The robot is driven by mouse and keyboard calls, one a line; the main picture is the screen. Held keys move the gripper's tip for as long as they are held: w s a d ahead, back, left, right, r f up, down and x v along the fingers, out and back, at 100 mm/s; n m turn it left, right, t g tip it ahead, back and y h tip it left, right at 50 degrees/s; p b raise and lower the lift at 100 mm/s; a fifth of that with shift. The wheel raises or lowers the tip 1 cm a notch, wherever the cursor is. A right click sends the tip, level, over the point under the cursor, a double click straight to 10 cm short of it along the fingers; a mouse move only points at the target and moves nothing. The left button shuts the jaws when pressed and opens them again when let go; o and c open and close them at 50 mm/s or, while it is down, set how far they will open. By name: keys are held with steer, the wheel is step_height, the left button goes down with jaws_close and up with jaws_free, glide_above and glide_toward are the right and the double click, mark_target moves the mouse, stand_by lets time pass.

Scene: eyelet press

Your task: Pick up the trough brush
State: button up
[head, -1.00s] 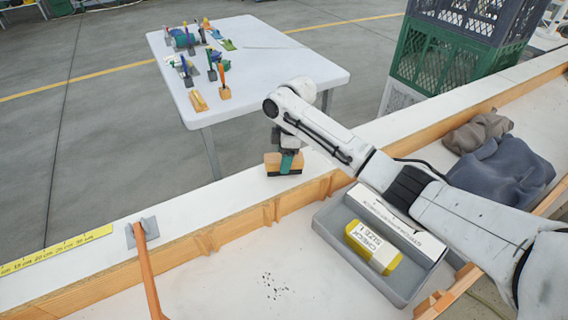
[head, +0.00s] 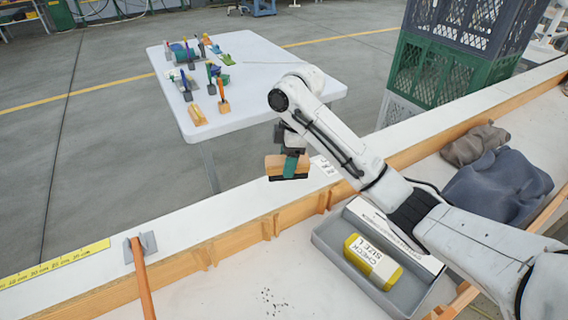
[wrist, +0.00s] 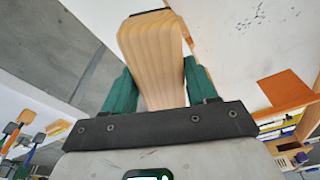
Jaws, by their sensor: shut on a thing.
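The trough brush (head: 273,166) is a wooden block with dark bristles underneath. My gripper (head: 291,164) is shut on it, with a green finger across the near side of the block. The brush hangs level above the white ledge, apart from it. In the wrist view the wooden block (wrist: 152,60) sits between the two green fingers of my gripper (wrist: 152,88). The far finger is hidden in the head view.
A white table (head: 330,92) with several tools stands behind. A grey tray (head: 330,240) holds a yellow block (head: 373,262) and a white box. Grey cloths (head: 500,185) and stacked crates (head: 440,75) are at right. An orange-handled tool (head: 142,280) lies at left.

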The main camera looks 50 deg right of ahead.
steer(key=s+a+r+p, duration=0.3)
steer(key=s+a+r, duration=0.1)
steer(key=s, duration=0.4)
steer(key=shift+s+a+r, duration=0.25)
steer(key=shift+s+r, duration=0.15)
steer(key=shift+r, duration=0.1)
